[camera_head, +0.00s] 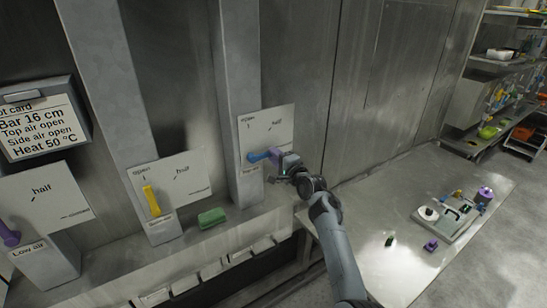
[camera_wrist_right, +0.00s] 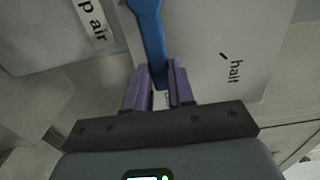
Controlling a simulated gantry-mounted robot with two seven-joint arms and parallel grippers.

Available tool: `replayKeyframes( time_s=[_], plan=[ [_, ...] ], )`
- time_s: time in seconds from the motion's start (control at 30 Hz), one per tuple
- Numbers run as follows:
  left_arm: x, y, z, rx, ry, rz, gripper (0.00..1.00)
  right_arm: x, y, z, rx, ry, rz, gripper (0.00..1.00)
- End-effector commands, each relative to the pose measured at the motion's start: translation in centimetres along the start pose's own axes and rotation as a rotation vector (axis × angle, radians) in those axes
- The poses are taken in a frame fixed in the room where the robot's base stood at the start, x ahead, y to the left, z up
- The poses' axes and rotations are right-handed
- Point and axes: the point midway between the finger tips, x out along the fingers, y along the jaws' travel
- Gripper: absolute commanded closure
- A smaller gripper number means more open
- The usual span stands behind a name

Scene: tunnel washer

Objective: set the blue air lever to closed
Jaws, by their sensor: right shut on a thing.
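The blue lever (camera_head: 258,157) sits on the white plate marked open, half and closed, above a small label, on the rightmost grey post. It points right and slightly up in the head view, below the half mark. My right gripper (camera_head: 277,156) holds its free end from the right. In the right wrist view the blue lever (camera_wrist_right: 149,35) runs down between the purple fingers of my right gripper (camera_wrist_right: 158,85), which are shut on it. The closed mark is hard to make out. My left gripper is not in view.
A yellow lever (camera_head: 151,200) and a purple lever (camera_head: 9,234) stand on plates to the left. A green block (camera_head: 211,217) lies on the ledge. A card (camera_head: 43,125) hangs at far left. A table (camera_head: 395,270) with small items is at right.

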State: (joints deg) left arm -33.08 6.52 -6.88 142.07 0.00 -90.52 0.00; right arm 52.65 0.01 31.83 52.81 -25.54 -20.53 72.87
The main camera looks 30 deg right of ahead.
Motion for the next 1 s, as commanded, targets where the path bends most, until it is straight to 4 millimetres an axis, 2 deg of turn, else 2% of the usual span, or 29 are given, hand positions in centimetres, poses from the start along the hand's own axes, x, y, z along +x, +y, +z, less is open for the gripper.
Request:
replayKeyframes(
  time_s=[0.3, 0.33, 0.5, 0.83, 1.0],
  plan=[
    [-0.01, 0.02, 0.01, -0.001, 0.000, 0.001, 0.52, 0.01, 0.05, -0.05, 0.009, 0.002, 0.000, 1.00],
    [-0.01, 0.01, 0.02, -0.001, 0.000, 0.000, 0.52, 0.00, 0.06, -0.06, 0.009, 0.002, 0.001, 0.75],
    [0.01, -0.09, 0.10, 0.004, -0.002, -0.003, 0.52, 0.00, 0.09, -0.05, 0.007, 0.002, 0.001, 0.51],
    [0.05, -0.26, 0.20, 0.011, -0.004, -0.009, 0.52, -0.10, 0.09, -0.06, 0.005, 0.002, 0.001, 0.51],
    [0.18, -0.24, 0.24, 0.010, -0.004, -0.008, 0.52, -0.80, 0.22, -0.04, 0.006, 0.002, 0.001, 0.51]
  ],
)
